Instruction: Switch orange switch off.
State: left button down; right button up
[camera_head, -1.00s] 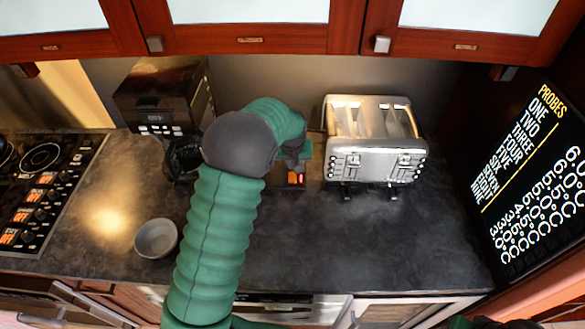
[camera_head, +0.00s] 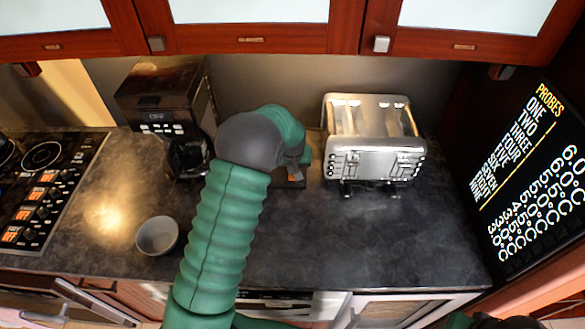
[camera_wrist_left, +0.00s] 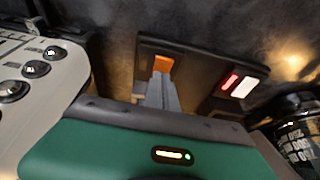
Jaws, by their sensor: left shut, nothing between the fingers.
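The orange switch (camera_wrist_left: 163,64) is set in a dark switch box (camera_wrist_left: 207,70) on the counter, in the left wrist view. My left gripper (camera_wrist_left: 162,82) is shut and empty, its grey fingertips right at the lower edge of the orange switch. I cannot tell whether they touch it, and they hide part of it.
The toaster (camera_head: 372,140) stands just right of the switch box. A coffee maker (camera_head: 168,100) with a dark pot (camera_head: 188,158) stands to the left. A grey bowl (camera_head: 157,237) sits near the front edge. The counter in front of the toaster is clear.

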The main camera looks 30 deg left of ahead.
aim_at(292, 178)
pick_arm(q)
jog(key=shift+s+d+f, duration=0.25)
jog(key=shift+s+f, duration=0.05)
jog(key=shift+s, duration=0.15)
jog(key=shift+s+d, duration=0.2)
jog(key=shift+s, duration=0.2)
notch_tip(292, 178, up, 4)
jog(key=p, duration=0.3)
jog(key=shift+w+f, duration=0.1)
jog(key=shift+f, duration=0.05)
jog(key=b+v, duration=0.1)
jog(key=v, duration=0.9)
jog(key=shift+r+b, duration=0.25)
jog(key=shift+b, duration=0.1)
